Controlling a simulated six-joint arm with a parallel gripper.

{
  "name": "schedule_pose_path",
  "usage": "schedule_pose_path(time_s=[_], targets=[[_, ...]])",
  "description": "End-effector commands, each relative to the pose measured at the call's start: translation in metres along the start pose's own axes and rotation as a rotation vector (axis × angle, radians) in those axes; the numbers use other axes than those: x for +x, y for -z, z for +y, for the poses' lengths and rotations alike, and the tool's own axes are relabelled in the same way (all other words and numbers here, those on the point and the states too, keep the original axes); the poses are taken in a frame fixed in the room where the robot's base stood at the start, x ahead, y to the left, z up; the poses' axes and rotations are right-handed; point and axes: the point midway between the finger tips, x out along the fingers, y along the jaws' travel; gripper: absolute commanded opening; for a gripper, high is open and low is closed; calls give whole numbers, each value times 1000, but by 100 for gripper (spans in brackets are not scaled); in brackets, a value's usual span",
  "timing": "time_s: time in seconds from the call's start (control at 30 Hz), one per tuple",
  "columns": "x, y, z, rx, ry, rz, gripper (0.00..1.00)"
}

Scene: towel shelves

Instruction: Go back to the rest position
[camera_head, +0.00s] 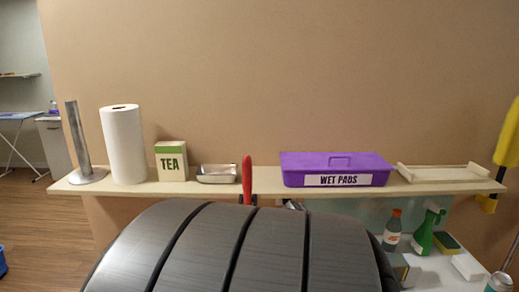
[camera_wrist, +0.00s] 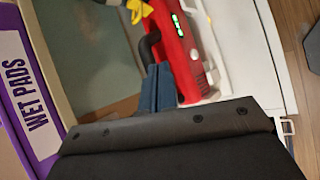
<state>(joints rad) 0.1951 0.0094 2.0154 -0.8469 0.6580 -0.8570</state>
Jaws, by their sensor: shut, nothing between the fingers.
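My gripper (camera_wrist: 157,86) shows in the wrist view as two blue fingers side by side, shut and empty. A red device (camera_wrist: 181,50) with green lights lies just beyond the fingertips; whether they touch it I cannot tell. The purple bin labelled WET PADS (camera_wrist: 32,95) is at the left edge of the wrist view, turned on its side by the camera's tilt. In the head view the same purple bin (camera_head: 338,162) sits closed on the upper shelf (camera_head: 120,187). My gripper is not seen in the head view, where a dark ribbed shape fills the bottom.
On the upper shelf stand a metal paper holder (camera_head: 77,143), a paper roll (camera_head: 123,146), a TEA box (camera_head: 171,161), a metal tin (camera_head: 216,174) and a wooden tray (camera_head: 445,172). An upright red object (camera_head: 247,180) is at its front edge.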

Motion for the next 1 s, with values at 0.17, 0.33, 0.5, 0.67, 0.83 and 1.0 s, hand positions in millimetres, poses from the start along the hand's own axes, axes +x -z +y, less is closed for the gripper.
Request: schedule_pose_path(time_s=[0.17,0.33,0.5,0.67,0.83,1.0], targets=[[-8,11,-10,-134,-51,17,0],[-7,11,-11,-66,-55,36,0],[-7,11,-11,-56,-55,39,0],[-7,10,-10,-51,-53,38,0],[3,-2,1,96,-3,20,0],[29,-35,27,497,128,-23,0]])
